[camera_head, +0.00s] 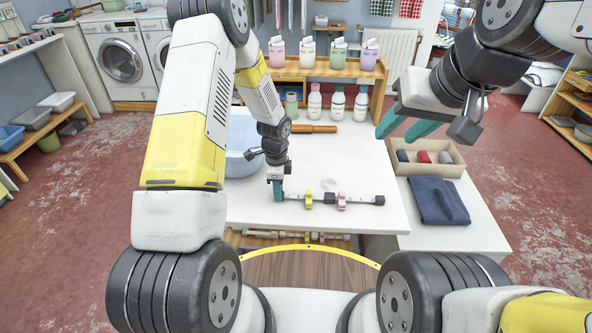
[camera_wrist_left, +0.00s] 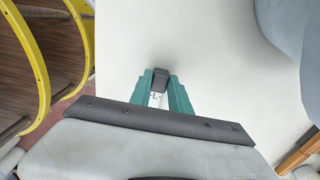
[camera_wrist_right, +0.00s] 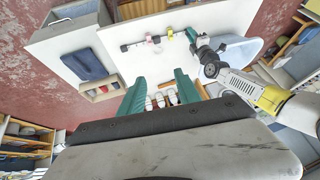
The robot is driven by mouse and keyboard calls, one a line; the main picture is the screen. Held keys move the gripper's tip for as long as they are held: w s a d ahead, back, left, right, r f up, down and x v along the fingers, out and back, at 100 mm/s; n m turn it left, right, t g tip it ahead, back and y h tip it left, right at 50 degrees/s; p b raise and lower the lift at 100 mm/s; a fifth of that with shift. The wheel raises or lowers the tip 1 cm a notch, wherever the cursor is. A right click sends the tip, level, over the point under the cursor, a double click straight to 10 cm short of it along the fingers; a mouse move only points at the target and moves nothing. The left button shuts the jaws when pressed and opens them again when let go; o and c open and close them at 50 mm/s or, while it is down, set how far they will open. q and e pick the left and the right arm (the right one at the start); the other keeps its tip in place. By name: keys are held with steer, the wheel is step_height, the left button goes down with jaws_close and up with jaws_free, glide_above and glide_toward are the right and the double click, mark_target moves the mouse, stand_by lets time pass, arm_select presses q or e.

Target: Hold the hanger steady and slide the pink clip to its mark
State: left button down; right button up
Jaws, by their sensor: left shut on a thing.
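The hanger (camera_head: 365,202) is a thin pale bar with dark end caps and a grey hook, lying across the white table. My left gripper (camera_head: 278,192) is shut on its left end; the left wrist view shows the dark end cap (camera_wrist_left: 160,76), marked "L", between the teal fingers. The pink clip (camera_head: 342,200) sits on the bar right of the hook. The yellow clip (camera_head: 309,199) sits left of the hook. Both clips also show in the right wrist view. My right gripper (camera_head: 406,130) is open and empty, raised well above the table's right side. I cannot make out the mark.
A light blue basin (camera_head: 243,140) stands left on the table (camera_head: 250,208). Several bottles (camera_head: 337,106) and a wooden shelf (camera_head: 290,70) stand behind. A box of rolls (camera_head: 455,168) and folded dark blue cloth (camera_head: 438,201) lie to the right. The table around the clips is clear.

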steer(key=w+f+g, duration=0.2)
steer(key=w+f, duration=0.1)
steer(key=w, duration=0.5)
steer(key=g+h, duration=0.2)
steer(key=g, duration=0.2)
glide_above(343, 193)
step_height(343, 193, down, 21)
steer(key=shift+m, duration=0.3)
step_height(343, 193, down, 13)
steer(key=shift+a+f, duration=0.1)
steer(key=shift+c, duration=0.4)
jaws_close()
